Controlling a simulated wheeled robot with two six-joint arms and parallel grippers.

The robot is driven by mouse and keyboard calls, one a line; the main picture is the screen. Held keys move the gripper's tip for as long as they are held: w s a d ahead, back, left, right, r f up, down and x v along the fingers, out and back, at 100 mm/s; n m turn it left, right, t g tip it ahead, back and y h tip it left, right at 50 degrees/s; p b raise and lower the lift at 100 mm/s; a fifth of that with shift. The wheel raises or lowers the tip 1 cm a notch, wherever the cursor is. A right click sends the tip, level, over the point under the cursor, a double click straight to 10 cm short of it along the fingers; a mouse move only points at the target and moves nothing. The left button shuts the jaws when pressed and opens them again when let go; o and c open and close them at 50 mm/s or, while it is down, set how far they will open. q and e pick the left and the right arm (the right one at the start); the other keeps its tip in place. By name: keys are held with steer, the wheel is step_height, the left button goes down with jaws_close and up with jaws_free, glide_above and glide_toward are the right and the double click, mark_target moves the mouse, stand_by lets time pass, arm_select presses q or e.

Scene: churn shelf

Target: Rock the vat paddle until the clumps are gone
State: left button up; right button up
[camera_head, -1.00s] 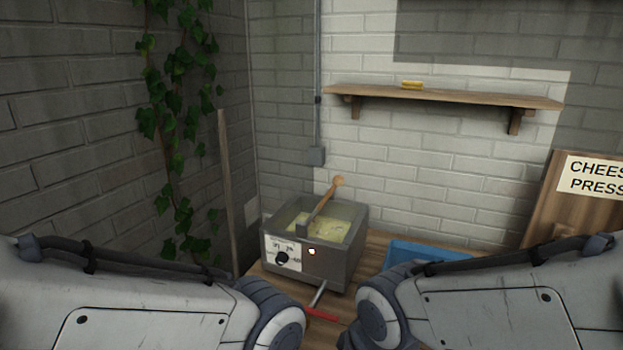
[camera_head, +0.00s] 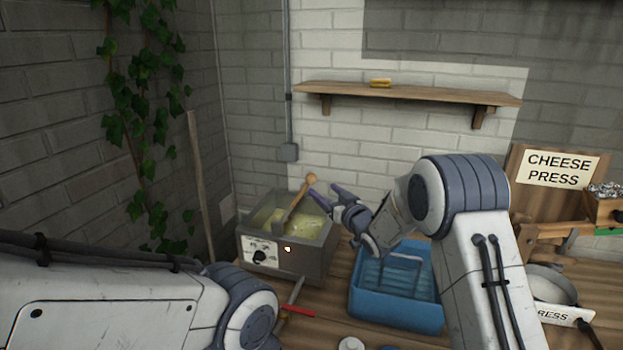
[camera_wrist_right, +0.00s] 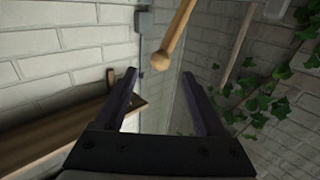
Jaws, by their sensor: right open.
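The grey metal vat (camera_head: 312,262) stands on the wooden table, with a dial and a small light on its front. Pale yellow contents show inside it (camera_head: 309,228); clumps are too small to tell clearly. The wooden paddle (camera_head: 296,198) leans up out of the vat, its round knob at the top right. In the right wrist view the paddle knob (camera_wrist_right: 161,61) shows ahead, beyond the open fingers (camera_wrist_right: 160,82). My left gripper is out of view.
A blue tray (camera_head: 372,311) with a wire tool stands right of the vat. A red-handled tool (camera_head: 297,311) lies in front. A cheese press (camera_head: 546,190) stands at right, and a shelf (camera_head: 420,93) hangs above with a small yellow item.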

mark_target(314, 182)
steer(key=p+x, duration=0.2)
steer(key=x, duration=0.6)
steer(key=shift+w+a+p, duration=0.2)
steer(key=shift+w+p, duration=0.15)
jaws_close()
stand_by(1.1)
